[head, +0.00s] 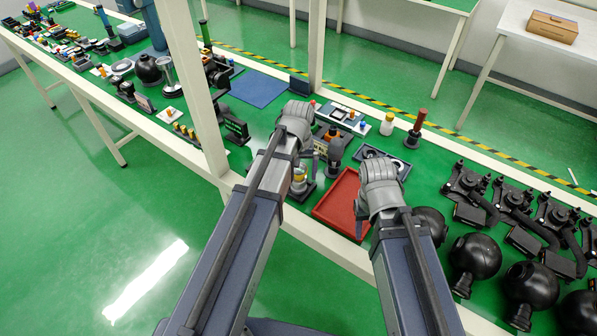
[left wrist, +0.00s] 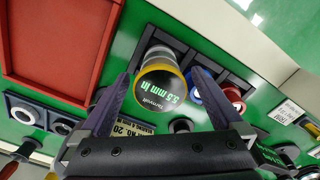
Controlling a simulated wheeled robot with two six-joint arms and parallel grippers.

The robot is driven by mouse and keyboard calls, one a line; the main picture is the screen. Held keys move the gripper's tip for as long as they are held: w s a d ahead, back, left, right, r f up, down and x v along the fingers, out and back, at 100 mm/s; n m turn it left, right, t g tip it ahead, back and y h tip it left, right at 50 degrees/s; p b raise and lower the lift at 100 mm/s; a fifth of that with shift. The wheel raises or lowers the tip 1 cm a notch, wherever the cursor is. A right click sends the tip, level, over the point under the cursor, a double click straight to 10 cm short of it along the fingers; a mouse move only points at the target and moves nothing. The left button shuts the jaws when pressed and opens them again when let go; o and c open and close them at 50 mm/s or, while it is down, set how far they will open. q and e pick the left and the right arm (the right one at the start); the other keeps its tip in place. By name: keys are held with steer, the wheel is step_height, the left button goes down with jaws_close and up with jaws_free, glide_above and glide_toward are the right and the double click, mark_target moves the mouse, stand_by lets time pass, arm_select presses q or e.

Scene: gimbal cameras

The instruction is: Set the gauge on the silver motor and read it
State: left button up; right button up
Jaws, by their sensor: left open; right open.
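In the left wrist view a cylinder (left wrist: 160,82) with a dark top, a yellow rim and print ending in "5.5 mm in" stands in a dark holder (left wrist: 172,42). My left gripper (head: 308,158) is open; in the wrist view its fingers (left wrist: 158,92) stand on either side of that cylinder. I cannot tell whether they touch it. Blue-ringed (left wrist: 194,85) and red-ringed (left wrist: 233,95) parts sit beside it. I cannot tell which is the silver motor or the gauge. My right gripper (head: 362,215) is open and empty beside the red tray's right edge.
The red tray (head: 337,205) lies empty between my arms; it also shows in the left wrist view (left wrist: 60,45). A dark tray with rings (head: 383,158) lies behind it. Black spheres (head: 478,257) and arm-like black devices crowd the right. A blue mat (head: 258,89) lies clear behind.

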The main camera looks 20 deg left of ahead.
arm_select(q)
steer(key=shift+r, duration=0.1)
arm_select(e)
steer(key=shift+r, duration=0.1)
arm_select(q)
step_height(320, 180, up, 8)
steer(key=p, duration=0.8)
arm_select(e)
step_height(320, 180, up, 8)
steer(key=shift+f, duration=0.2)
arm_select(q)
steer(key=shift+f, duration=0.2)
steer(key=shift+s+d, duration=0.1)
steer(key=s+d+m+y, duration=0.1)
steer(key=s+d+m, duration=0.5)
steer(key=s+d, duration=0.4)
steer(key=s, duration=0.4)
steer(key=shift+d+m, duration=0.15)
steer(key=shift+m, duration=0.15)
